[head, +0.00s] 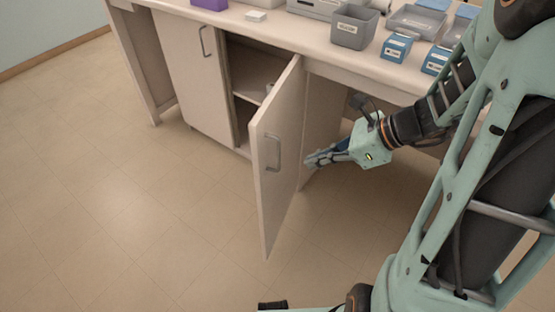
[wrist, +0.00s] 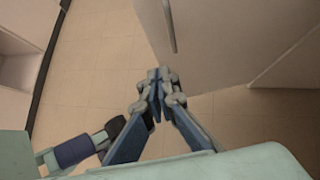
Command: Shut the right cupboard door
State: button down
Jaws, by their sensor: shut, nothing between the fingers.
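The right cupboard door (head: 285,115) stands wide open, swung out from the bench front with its hinge side at the back right. Its grey bar handle (head: 272,152) is near the free edge, on the face turned towards my gripper. My gripper (head: 308,162) is shut and empty, low beside that face, to the right of the handle. I cannot tell whether it touches the door. In the wrist view the closed fingertips (wrist: 158,76) point towards a pale panel (wrist: 215,40), apparently the door, with a bar like the handle (wrist: 170,25) on it.
The left cupboard door (head: 190,70) is closed. The open cupboard shows a shelf (head: 255,78) inside. On the bench top (head: 315,50) are a grey bin (head: 354,27), blue labelled boxes (head: 396,47) and trays. The tiled floor (head: 130,210) in front is clear.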

aim_at(262, 170)
jog(key=b+x, duration=0.1)
jog(key=x, duration=0.3)
jog(key=a+r+b+x, duration=0.1)
jog(key=x, duration=0.3)
jog(key=b+x, duration=0.1)
jog(key=x, duration=0.3)
jog(key=shift+w+a+r+b, duration=0.2)
jog(key=shift+w+r+b, duration=0.05)
jog(key=shift+b, duration=0.1)
jog(key=shift+w+a, duration=0.2)
jog(key=shift+a, duration=0.2)
